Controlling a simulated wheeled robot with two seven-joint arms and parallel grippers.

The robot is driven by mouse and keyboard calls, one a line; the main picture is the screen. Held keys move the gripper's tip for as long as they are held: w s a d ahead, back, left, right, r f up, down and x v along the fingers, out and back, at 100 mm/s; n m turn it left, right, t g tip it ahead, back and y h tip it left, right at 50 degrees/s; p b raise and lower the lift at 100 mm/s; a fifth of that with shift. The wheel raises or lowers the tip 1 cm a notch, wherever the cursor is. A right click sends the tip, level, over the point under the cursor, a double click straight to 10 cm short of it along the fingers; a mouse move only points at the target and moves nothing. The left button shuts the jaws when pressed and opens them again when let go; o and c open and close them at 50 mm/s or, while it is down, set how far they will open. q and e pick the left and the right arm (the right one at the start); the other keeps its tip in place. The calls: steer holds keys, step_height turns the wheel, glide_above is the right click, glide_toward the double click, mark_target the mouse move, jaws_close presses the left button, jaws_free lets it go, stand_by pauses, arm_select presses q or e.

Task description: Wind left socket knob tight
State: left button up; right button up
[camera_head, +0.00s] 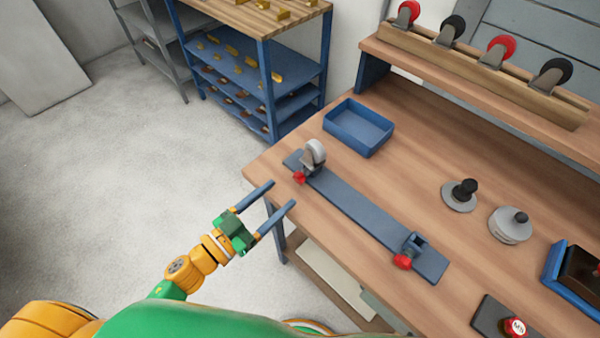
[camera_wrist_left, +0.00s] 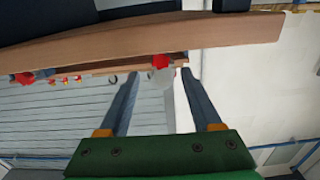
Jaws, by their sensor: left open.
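A blue bar (camera_head: 362,208) lies along the bench with a socket at each end. The left socket holds a grey-white caster wheel (camera_head: 315,153), standing upright, and has a red knob (camera_head: 299,178) on its near side. The right socket (camera_head: 416,246) looks empty and has its own red knob (camera_head: 403,262). My left gripper (camera_head: 281,194) is open and empty beyond the bench's left edge, pointing towards the left knob without touching it. In the left wrist view the red knob (camera_wrist_left: 160,61) shows between the fingertips. My right gripper is out of view.
A blue empty tray (camera_head: 358,128) stands behind the bar. Red and black casters stand in a wooden rack (camera_head: 480,73). A blue shelf unit (camera_head: 248,65) stands behind.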

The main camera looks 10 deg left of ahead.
mark_target(297, 179)
arm_select(q)
steer(key=x, duration=0.4)
steer(key=shift+w+r, duration=0.1)
steer(key=shift+w, duration=0.05)
steer(key=shift+w+d, duration=0.3)
steer(key=shift+w, duration=0.1)
steer(key=shift+s+a, duration=0.1)
steer(key=shift+s, duration=0.05)
jaws_close()
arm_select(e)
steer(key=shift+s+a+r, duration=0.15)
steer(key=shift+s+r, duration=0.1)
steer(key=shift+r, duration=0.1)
arm_select(q)
steer(key=shift+m, duration=0.3)
steer(key=m, duration=0.2)
steer(key=shift+m+p, duration=0.3)
steer(key=shift+p, duration=0.1)
steer(key=shift+m, duration=1.8)
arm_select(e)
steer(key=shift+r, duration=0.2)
